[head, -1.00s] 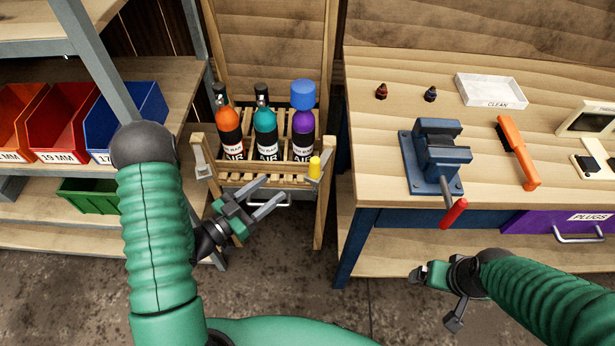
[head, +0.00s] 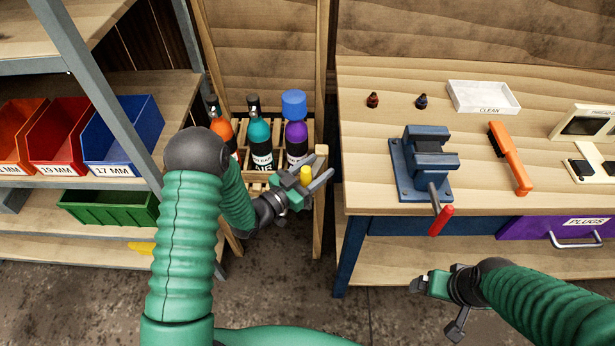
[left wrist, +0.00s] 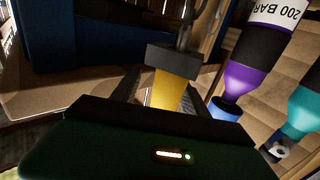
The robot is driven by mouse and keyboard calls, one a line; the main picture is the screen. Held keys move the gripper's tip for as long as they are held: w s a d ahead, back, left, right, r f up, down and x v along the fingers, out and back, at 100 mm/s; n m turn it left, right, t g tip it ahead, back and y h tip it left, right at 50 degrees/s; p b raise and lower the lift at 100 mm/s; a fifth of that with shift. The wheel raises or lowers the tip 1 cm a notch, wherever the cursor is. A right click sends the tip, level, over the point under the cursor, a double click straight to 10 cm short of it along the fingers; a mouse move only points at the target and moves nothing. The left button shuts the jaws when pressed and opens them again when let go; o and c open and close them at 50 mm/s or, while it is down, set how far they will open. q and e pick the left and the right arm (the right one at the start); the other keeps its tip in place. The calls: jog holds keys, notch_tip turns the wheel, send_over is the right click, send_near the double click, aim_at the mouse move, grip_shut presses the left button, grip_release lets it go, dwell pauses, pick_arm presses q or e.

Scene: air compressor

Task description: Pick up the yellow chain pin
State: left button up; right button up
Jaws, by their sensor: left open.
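The yellow chain pin (head: 306,174) stands at the front right corner of the wooden bottle rack. My left gripper (head: 324,168) is open, with its fingers reaching past the pin, which appears between them. In the left wrist view the yellow pin (left wrist: 168,86) shows ahead of the gripper body, below a dark grey block. I cannot tell whether the fingers touch it. My right gripper (head: 434,306) is open and empty, low in front of the workbench.
Orange, teal (head: 259,142) and purple (head: 297,138) bottles stand in the rack behind my left gripper. The workbench (head: 375,75) on the right carries a blue vise (head: 427,165). A shelf with bins (head: 122,135) is on the left.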

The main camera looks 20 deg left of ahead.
pick_arm(q)
jog(key=shift+c, duration=1)
jog(key=shift+a, duration=0.6)
jog(key=c, duration=0.7)
jog(key=shift+f, duration=0.1)
grip_shut()
jog(key=shift+d, duration=0.35)
notch_tip(320, 180, up, 10)
jog(key=p, duration=0.1)
pick_arm(e)
jog(key=shift+a+r, duration=0.15)
jog(key=shift+r, duration=0.7)
pick_arm(q)
jog(key=shift+a+f, duration=0.1)
jog(key=shift+a, duration=0.05)
pick_arm(e)
jog(key=shift+a+f, duration=0.1)
jog(key=shift+f, duration=0.05)
